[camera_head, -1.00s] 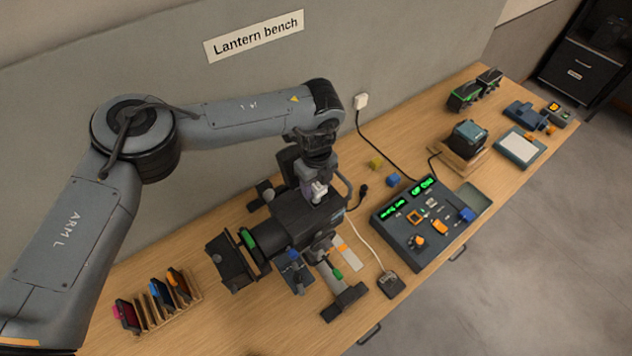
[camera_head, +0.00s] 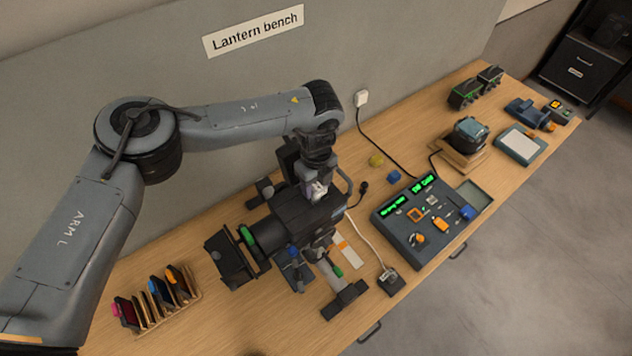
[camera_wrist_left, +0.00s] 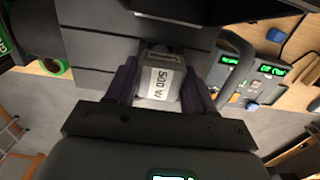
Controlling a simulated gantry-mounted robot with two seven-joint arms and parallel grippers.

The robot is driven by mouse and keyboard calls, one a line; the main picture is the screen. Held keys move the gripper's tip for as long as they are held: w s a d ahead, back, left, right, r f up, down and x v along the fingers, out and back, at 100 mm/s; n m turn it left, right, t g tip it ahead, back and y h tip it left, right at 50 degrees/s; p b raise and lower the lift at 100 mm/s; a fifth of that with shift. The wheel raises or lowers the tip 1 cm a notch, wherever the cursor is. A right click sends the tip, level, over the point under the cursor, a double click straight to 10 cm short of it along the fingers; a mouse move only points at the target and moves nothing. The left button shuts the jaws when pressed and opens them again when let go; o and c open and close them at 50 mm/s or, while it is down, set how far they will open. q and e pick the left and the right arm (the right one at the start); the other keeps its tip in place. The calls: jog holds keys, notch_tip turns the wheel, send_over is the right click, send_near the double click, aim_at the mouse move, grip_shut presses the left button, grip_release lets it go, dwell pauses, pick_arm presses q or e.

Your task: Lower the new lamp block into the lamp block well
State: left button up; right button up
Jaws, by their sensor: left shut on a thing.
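My left gripper (camera_head: 316,190) points down over the black lantern (camera_head: 294,214) on the bench. In the left wrist view, its two dark purple fingers (camera_wrist_left: 160,88) are shut on the lamp block (camera_wrist_left: 161,80), a grey block with a white "500 W" label. The block shows as a small pale patch in the head view (camera_head: 318,190). It is at the top of the lantern housing. The lamp block well is hidden under the block and gripper, so I cannot tell how deep the block sits. My right gripper is not in view.
A control desk (camera_head: 408,244) with green displays stands right of the lantern. A rack of coloured frames (camera_head: 152,312) is at the lower left.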

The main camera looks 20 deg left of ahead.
pick_arm(q)
jog(key=shift+f, duration=0.55)
dwell(0.5)
jog(key=o, duration=1)
jog(key=shift+o, duration=0.4)
jog(key=shift+o, duration=1.3)
jog(key=shift+r, duration=0.1)
